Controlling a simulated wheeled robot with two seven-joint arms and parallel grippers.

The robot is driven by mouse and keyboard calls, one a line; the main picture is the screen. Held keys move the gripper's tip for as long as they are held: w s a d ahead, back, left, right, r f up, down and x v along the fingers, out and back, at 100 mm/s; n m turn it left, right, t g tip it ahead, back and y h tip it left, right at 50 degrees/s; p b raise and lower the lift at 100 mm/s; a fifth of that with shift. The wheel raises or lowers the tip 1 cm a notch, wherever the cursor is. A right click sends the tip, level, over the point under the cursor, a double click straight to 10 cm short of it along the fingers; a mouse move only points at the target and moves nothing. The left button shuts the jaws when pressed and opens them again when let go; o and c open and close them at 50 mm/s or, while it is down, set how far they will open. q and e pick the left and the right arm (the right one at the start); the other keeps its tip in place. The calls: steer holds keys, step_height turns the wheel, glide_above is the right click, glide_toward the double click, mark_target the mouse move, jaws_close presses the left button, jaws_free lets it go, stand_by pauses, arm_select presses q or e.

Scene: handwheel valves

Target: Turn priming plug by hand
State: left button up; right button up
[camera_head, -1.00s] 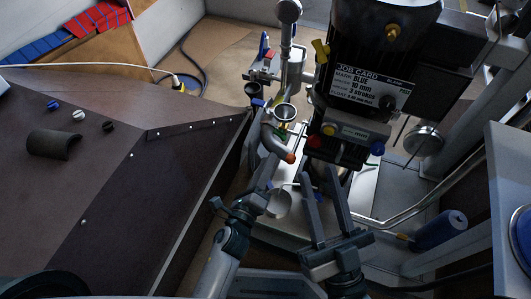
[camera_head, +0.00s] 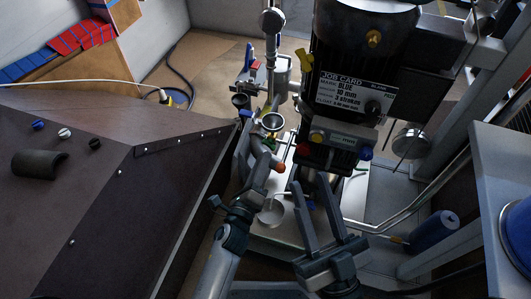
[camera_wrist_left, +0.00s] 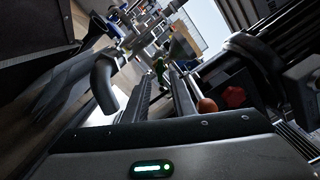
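I cannot tell for certain which part is the priming plug. A small orange-red rounded piece (camera_head: 279,167) shows near the end of a curved grey pipe (camera_head: 263,143), in front of the black machine. A similar orange-brown knob (camera_wrist_left: 207,106) is right of the fingers in the left wrist view. My left gripper (camera_head: 253,143) points up beside the pipe, fingers apart; nothing is visible between them. Its fingers (camera_wrist_left: 165,92) also show a gap in the left wrist view. My right gripper (camera_head: 308,183) is open and empty below the machine.
A job card (camera_head: 352,91) hangs on the black machine (camera_head: 365,35). Yellow, red and blue knobs sit below it. A metal funnel-like cup (camera_head: 272,121) stands behind the pipe. A brown sloped bench (camera_head: 85,150) flanks the left; a blue cylinder (camera_head: 435,231) lies at right.

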mark_target(268, 147)
arm_select(q)
steer(key=x, duration=0.4)
arm_select(e)
steer(key=shift+w+d+r+t, duration=0.15)
steer(key=shift+d+r+t, duration=0.1)
steer(key=shift+r, duration=0.2)
steer(key=shift+w+d+r+t, duration=0.1)
steer(key=shift+r+t, duration=0.15)
steer(key=shift+r, duration=0.15)
steer(key=shift+f, duration=0.1)
arm_select(q)
steer(key=shift+c, duration=0.7)
jaws_close()
arm_select(e)
steer(key=shift+f, duration=0.15)
